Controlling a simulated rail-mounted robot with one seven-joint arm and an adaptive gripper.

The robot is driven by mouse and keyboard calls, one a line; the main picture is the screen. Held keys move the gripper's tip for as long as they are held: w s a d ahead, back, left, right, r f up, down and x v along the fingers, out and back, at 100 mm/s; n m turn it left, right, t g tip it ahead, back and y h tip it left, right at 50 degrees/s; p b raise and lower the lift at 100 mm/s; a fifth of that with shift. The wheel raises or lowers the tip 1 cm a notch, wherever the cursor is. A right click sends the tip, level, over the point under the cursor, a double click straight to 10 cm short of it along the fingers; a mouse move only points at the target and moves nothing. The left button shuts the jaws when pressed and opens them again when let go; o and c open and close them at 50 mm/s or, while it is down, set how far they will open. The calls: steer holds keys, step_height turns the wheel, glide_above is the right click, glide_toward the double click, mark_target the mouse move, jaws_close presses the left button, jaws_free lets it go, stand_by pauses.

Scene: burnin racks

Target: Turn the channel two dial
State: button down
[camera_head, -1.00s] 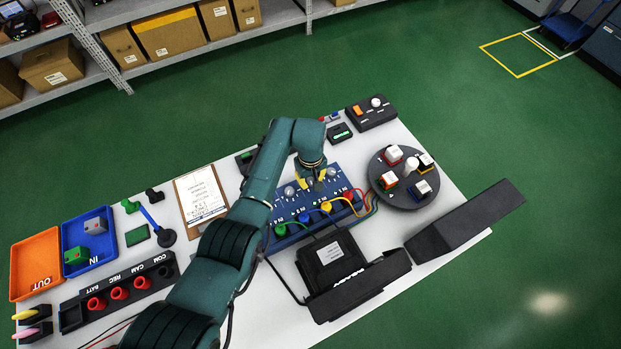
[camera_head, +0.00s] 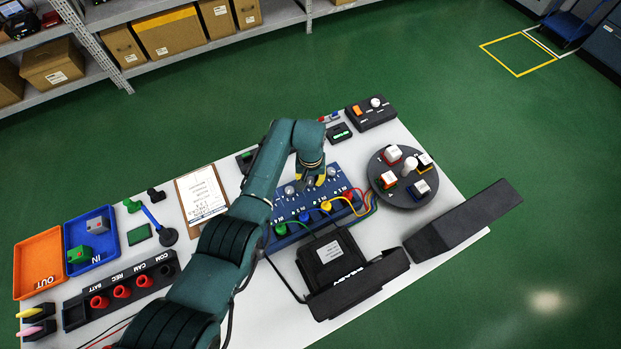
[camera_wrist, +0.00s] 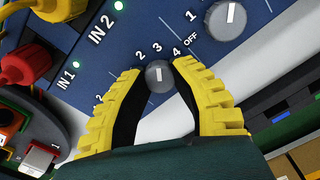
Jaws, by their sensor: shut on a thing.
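My gripper (camera_wrist: 158,72) has yellow ribbed fingers with black inner pads, shut on this dial from both sides. In the head view my gripper (camera_head: 313,182) is down at the panel's dial row and mostly hides the dial. A neighbouring dial (camera_wrist: 228,19) stands clear at the upper right of the wrist view.
Red (camera_wrist: 25,60) and yellow plugs with cables stand along the panel's near side. A round dark turntable (camera_head: 405,200) with several small blocks is to the right. A black device (camera_head: 335,262) stands in front. A clipboard (camera_head: 201,194) lies left.

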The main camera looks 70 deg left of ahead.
mark_target(311, 180)
steer(key=shift+f, duration=0.1)
steer(key=c, duration=0.8)
jaws_free()
step_height(311, 180, up, 12)
steer(key=shift+r, duration=0.1)
